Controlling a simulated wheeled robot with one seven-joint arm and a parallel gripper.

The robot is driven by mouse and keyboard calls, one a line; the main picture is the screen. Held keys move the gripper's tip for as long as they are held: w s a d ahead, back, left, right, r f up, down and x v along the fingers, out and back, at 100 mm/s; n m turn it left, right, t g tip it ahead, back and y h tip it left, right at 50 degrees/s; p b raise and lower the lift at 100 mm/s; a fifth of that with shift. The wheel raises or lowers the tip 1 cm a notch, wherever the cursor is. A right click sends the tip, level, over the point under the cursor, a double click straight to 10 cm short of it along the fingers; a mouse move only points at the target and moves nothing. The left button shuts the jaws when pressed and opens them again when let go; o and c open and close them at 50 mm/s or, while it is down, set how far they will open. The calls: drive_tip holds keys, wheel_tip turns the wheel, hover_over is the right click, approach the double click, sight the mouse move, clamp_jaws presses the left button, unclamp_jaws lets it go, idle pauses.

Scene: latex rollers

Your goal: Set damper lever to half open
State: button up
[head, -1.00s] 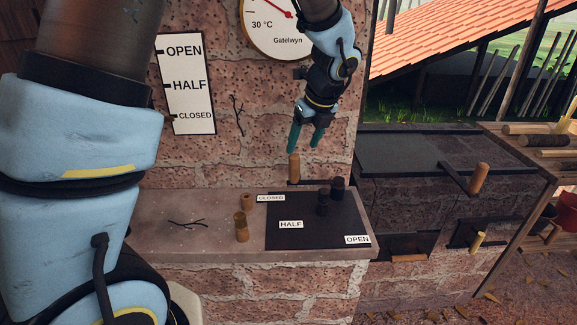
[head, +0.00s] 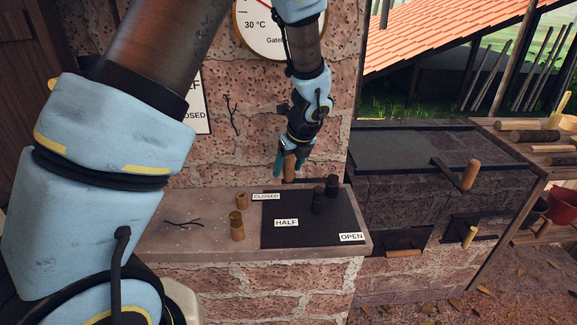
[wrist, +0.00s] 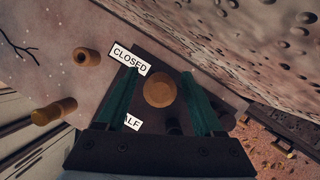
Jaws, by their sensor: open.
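The damper lever's upright wooden handle (head: 289,168) stands at the wall end of a dark plate (head: 306,238). The plate carries the labels CLOSED (head: 266,197), HALF (head: 286,223) and OPEN (head: 352,237); the handle stands nearer CLOSED than OPEN. My gripper (head: 291,168) is open with its teal fingers pointing down, one on each side of the handle. In the wrist view the handle's round top (wrist: 160,90) lies between the two fingers (wrist: 158,76), with visible gaps. The lever's lower part is mostly hidden there.
Two dark cylinders (head: 319,201) (head: 332,186) stand on the plate near the lever. The brick wall (head: 240,150) rises close behind. A dark box with another wooden handle (head: 470,175) is at right.

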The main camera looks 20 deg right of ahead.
clamp_jaws()
idle(0.3)
idle(1.0)
